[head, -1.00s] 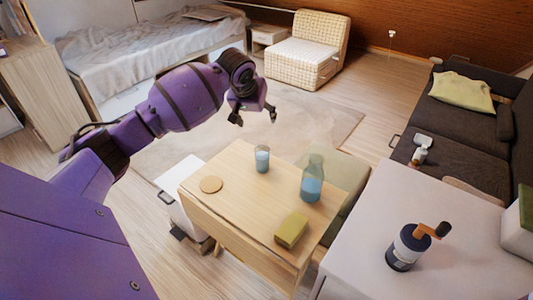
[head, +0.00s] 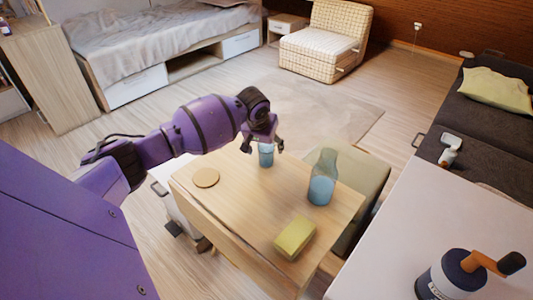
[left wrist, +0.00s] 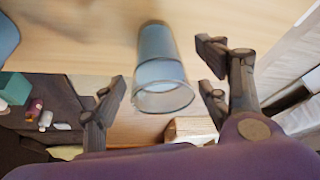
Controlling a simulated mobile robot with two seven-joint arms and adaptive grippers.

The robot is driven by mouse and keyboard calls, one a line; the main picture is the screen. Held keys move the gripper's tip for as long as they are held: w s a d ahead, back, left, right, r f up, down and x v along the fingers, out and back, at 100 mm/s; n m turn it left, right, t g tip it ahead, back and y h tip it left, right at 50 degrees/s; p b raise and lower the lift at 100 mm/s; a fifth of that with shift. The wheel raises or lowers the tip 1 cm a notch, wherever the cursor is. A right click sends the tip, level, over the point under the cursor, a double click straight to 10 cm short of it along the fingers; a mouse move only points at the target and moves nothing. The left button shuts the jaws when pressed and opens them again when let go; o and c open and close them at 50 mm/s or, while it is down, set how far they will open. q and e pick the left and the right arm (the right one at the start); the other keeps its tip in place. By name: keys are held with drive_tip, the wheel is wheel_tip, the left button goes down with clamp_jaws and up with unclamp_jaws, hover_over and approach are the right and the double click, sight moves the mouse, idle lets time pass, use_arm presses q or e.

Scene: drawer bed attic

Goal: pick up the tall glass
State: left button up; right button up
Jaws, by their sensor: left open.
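The tall glass (head: 266,156) stands upright near the far edge of the wooden table, with bluish liquid in it. My left gripper (head: 264,145) is open at the glass's rim, and its fingers partly hide the glass top in the head view. In the left wrist view the glass (left wrist: 160,68) lies between the spread fingers of the left gripper (left wrist: 160,95), with its rim toward me. I see a gap between the glass and the fingers on both sides. My right gripper is not in view.
On the same table (head: 232,208) are a bottle with blue liquid (head: 321,180), a yellow-green block (head: 294,237) and a round coaster (head: 206,177). A white surface (head: 400,250) at the right holds a dark grinder-like object (head: 455,275).

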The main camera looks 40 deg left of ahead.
use_arm(q)
drive_tip(key=shift+w+f, duration=0.3)
drive_tip(key=shift+f, duration=0.25)
drive_tip(key=c, duration=1.3)
drive_tip(key=shift+c, duration=0.3)
drive_tip(key=shift+r, duration=0.15)
